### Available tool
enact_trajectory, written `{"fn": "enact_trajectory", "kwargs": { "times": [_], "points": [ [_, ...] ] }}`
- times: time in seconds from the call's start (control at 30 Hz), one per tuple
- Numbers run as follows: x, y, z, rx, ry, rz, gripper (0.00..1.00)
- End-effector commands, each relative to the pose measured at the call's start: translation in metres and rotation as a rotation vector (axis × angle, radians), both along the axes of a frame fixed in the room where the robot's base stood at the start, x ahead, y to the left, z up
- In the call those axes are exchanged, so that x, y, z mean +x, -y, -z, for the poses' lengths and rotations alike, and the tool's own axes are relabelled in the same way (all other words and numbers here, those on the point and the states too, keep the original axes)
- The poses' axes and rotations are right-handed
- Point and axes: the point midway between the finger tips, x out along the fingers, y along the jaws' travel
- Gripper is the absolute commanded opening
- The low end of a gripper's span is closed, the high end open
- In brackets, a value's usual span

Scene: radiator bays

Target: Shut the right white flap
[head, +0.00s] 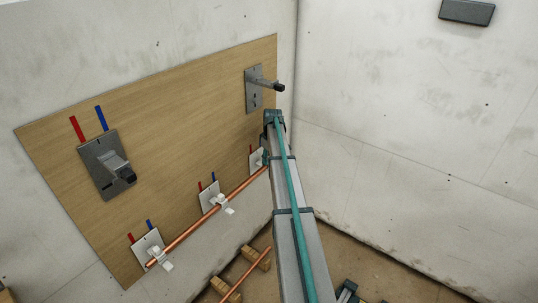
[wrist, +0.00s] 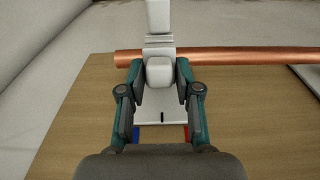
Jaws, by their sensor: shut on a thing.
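The right white clip is on a small white plate at the right end of the copper pipe (head: 190,231), partly hidden by my arm in the head view. In the wrist view its white block (wrist: 160,73) sits between the fingertips of my gripper (wrist: 160,70), which is shut on it. The right white flap (wrist: 158,16) sticks out on the far side of the copper pipe (wrist: 240,55), apart from the block; it looks open. The fingers reach in from the side of the plate with blue and red marks. My gripper (head: 266,152) is mostly hidden in the head view.
Two more white clips, a middle one (head: 215,201) and a left one (head: 157,255), hold the same pipe, with flaps sticking out. Grey brackets (head: 107,165) and (head: 254,90) project from the wooden board (head: 190,110). A bare wall (head: 410,130) stands right.

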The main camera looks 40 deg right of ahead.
Motion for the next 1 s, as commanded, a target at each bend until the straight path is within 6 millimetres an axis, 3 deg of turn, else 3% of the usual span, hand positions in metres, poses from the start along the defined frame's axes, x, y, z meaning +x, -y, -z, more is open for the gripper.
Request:
{"fn": "enact_trajectory", "kwargs": {
  "times": [0.53,0.57,0.6,0.63,1.0],
  "points": [
    [0.0003,-0.0001,0.001,-0.008,-0.026,0.0,0.0],
    [0.0003,-0.0001,0.001,-0.008,-0.026,0.0,0.38],
    [0.0003,-0.0001,0.001,-0.008,-0.026,0.0,0.45],
    [0.0004,-0.0001,0.001,-0.008,-0.026,0.0,0.48],
    [0.0005,-0.0001,-0.0017,-0.007,-0.025,0.0,0.48]
  ]
}}
